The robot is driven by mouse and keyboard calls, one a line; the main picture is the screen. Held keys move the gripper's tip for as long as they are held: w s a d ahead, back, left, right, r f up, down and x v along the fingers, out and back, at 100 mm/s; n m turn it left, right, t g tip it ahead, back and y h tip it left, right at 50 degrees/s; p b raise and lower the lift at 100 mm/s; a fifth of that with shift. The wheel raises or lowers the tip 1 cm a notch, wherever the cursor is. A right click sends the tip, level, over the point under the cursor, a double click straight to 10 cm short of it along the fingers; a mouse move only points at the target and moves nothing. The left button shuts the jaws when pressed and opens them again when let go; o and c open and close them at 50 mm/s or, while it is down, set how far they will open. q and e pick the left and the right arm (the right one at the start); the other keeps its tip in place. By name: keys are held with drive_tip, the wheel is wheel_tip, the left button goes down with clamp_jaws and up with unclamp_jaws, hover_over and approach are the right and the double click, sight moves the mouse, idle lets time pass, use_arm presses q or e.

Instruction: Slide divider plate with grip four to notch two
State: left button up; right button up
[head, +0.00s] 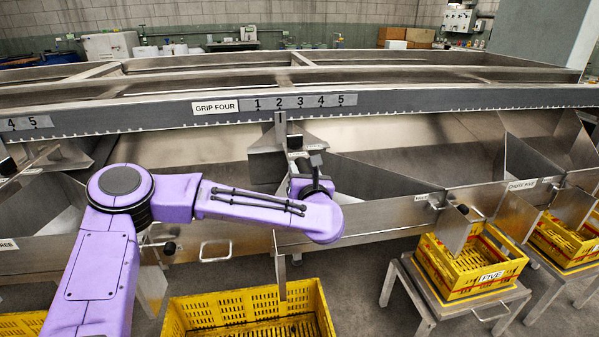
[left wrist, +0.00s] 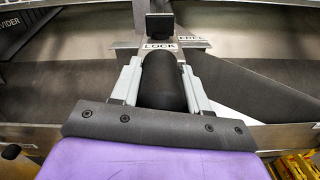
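The divider plate (head: 281,262) stands below the grip four rail (head: 384,103), and its upright pointer (head: 281,131) reaches the rail's lower edge under the number 2 (head: 279,103). The white GRIP FOUR label (head: 215,107) is left of the numbers. My left gripper (head: 312,178) is at the plate's front. In the left wrist view, its two grey fingers (left wrist: 162,82) flank a black rounded grip (left wrist: 164,78) with no clear gap. Beyond it are the LOCK label (left wrist: 159,46) with a black block (left wrist: 159,25) behind it, and the FREE label (left wrist: 192,38). My right gripper is not seen.
A yellow crate (head: 170,323) stands below the plate. The yellow crate FIVE (head: 437,262) sits on a metal stand at right, with another yellow crate (head: 545,232) further right. Sloped metal chutes (head: 385,180) flank the plate. The rail's lower edge has several small notches.

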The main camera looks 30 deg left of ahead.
use_arm(q)
drive_tip(key=o, duration=0.4)
drive_tip(key=v, duration=1)
drive_tip(key=shift+s+d+b, duration=0.2)
drive_tip(key=shift+d+b, duration=0.05)
drive_tip(key=shift+b, duration=0.1)
